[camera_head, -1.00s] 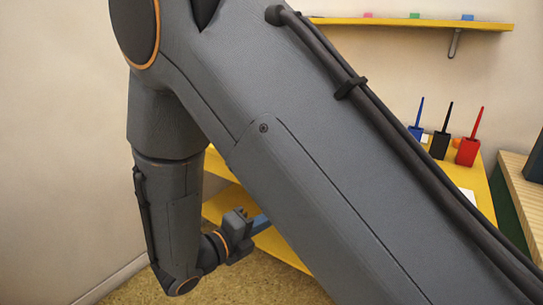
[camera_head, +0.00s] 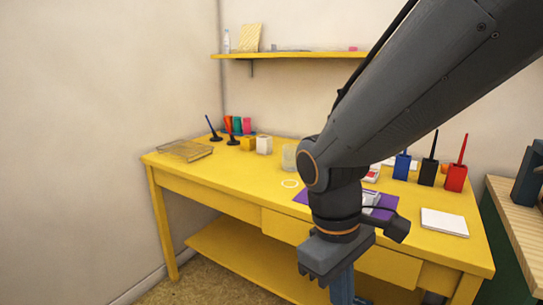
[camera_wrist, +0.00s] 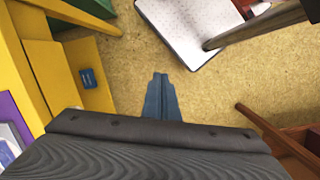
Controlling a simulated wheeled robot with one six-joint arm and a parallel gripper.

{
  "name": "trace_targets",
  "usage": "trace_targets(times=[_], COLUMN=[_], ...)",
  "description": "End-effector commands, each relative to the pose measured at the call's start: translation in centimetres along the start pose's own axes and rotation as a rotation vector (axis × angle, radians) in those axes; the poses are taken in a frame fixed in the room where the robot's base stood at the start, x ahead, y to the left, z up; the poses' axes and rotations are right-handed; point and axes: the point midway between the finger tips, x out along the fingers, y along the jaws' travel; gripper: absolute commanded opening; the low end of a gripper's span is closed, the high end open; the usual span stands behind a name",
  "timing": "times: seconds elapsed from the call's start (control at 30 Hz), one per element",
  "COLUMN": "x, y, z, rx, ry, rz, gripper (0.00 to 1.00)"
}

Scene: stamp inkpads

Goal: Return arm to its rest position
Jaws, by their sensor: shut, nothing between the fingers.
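My gripper (camera_wrist: 160,92) points down over the bare floor in front of the yellow desk (camera_head: 225,188). Its blue-grey fingers are together with nothing between them. In the head view the gripper (camera_head: 342,290) shows at the bottom, below the dark wrist, and the frame edge cuts off its tips. My arm comes in from the upper right and hides part of the desk, including much of a purple mat (camera_head: 302,197) and the things on it.
Blue, black and red holders (camera_head: 455,178) stand at the desk's right. A wire tray (camera_head: 185,150) is at its left. A wooden-topped cabinet (camera_head: 515,205) is at the right. The wrist view shows a white patterned pad (camera_wrist: 190,25) and brown furniture (camera_wrist: 290,140) near the floor space.

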Motion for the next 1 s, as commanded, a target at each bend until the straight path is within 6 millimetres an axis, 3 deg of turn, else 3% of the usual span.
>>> trace_targets(times=[0.33,0.77,1.0], x=[-2.0,-4.6,-7.2], y=[-1.2,0.8,2.9], z=[-0.5,1.1,3.2], rx=[0.444,0.502,0.574], ry=[0.192,0.172,0.161], rz=[-0.145,-0.131,-0.124], gripper=[0.0,0.0,0.0])
